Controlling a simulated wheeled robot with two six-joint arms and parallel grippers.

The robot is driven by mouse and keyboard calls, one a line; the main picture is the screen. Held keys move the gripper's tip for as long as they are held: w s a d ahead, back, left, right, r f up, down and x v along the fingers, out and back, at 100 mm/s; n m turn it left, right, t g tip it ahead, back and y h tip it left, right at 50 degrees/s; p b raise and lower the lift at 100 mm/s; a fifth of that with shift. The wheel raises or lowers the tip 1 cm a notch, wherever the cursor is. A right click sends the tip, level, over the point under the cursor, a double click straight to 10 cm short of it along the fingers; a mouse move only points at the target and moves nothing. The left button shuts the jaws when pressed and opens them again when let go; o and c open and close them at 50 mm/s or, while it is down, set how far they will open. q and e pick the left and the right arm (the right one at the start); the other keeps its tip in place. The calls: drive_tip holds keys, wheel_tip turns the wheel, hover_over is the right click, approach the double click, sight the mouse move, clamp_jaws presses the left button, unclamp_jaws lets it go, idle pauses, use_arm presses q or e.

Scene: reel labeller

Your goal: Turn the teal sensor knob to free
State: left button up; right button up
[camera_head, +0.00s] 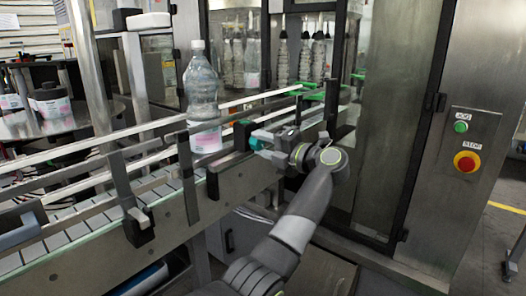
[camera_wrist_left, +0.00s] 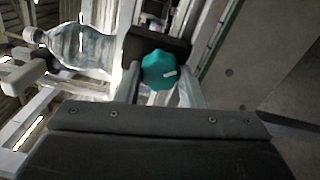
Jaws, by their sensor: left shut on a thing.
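The teal sensor knob (camera_wrist_left: 157,70) sits on a dark sensor block (camera_wrist_left: 140,43) beside the conveyor. It has a white pointer mark, which points to the right in the left wrist view. In the head view the knob (camera_head: 254,144) shows as a small teal patch in front of my left gripper (camera_head: 262,147). In the left wrist view the two fingers of my left gripper (camera_wrist_left: 159,86) stand on either side of the knob and are shut on it. Any setting labels around the knob are too small or hidden to read. My right gripper is not in view.
A clear bottle (camera_head: 202,95) with a pink label stands upright on the conveyor (camera_head: 90,235), just left of the sensor block. Metal guide rails (camera_head: 150,125) run along the belt. A panel with a green button and a red stop button (camera_head: 467,162) is at the right.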

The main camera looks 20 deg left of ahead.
use_arm(q)
drive_tip(key=n, duration=0.1)
drive_tip(key=n+b, duration=0.1)
drive_tip(key=n, duration=0.1)
drive_tip(key=n+b, duration=0.1)
drive_tip(key=shift+f+n, duration=0.3)
drive_tip(key=n+b, duration=0.2)
drive_tip(key=n, duration=0.1)
drive_tip(key=shift+n+b, duration=0.5)
drive_tip(key=shift+n, duration=0.7)
drive_tip(key=shift+r+n, duration=0.1)
drive_tip(key=shift+n, duration=0.2)
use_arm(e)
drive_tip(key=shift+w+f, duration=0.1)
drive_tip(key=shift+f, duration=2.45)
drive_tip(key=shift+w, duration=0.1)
use_arm(q)
drive_tip(key=o, duration=0.9)
drive_tip(key=shift+o, duration=0.4)
drive_tip(key=b+v, duration=0.2)
drive_tip(key=v, duration=1.5)
drive_tip(key=shift+d, duration=0.25)
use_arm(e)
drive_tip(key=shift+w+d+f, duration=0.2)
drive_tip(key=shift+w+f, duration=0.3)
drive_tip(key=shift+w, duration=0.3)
